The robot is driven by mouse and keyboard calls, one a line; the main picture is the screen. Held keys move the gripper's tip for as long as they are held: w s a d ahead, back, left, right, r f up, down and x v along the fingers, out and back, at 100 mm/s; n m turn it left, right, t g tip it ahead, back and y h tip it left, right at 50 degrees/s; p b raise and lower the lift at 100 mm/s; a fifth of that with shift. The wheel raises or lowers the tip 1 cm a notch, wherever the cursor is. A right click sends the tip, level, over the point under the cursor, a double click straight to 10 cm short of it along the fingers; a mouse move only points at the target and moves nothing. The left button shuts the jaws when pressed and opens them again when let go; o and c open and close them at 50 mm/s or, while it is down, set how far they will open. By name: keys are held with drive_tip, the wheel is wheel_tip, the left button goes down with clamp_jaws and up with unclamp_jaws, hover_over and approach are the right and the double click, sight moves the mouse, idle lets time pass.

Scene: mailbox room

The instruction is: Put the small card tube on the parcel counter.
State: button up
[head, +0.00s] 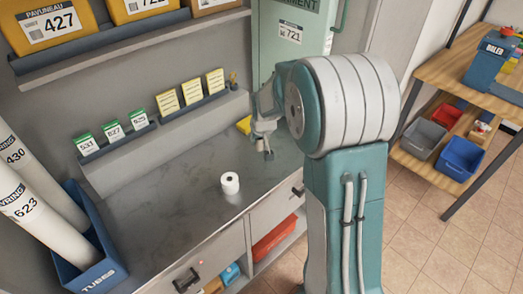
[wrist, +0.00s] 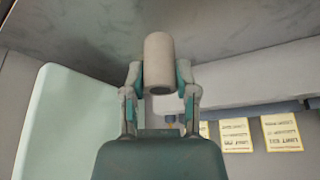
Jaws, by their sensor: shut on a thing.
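A small beige card tube (wrist: 158,60) is held between the two fingers of my gripper (wrist: 158,77) in the wrist view, with its dark open end facing the camera. My gripper (head: 263,140) shows in the head view over the back right part of the grey parcel counter (head: 165,205), partly hidden by my arm. I cannot make out the tube clearly in the head view. I cannot tell whether the tube touches the counter.
A white roll (head: 230,183) stands on the counter. A yellow object (head: 244,124) lies near the ledge with green and yellow cards (head: 167,103). A blue bin (head: 95,255) of long tubes is at left, a green cabinet (head: 285,45) behind.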

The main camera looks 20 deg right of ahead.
drive_tip(key=w+d+f, duration=0.1)
drive_tip(key=d+f, duration=0.1)
drive_tip(key=w+d+f, duration=0.3)
drive_tip(key=d+f, duration=0.1)
drive_tip(key=shift+w+f, duration=0.25)
drive_tip(key=shift+f, duration=0.1)
wheel_tip(320, 180, down, 4)
drive_tip(key=shift+w+d+r, duration=0.1)
drive_tip(key=shift+r, duration=0.15)
drive_tip(key=o, duration=0.7)
drive_tip(key=shift+o, duration=0.2)
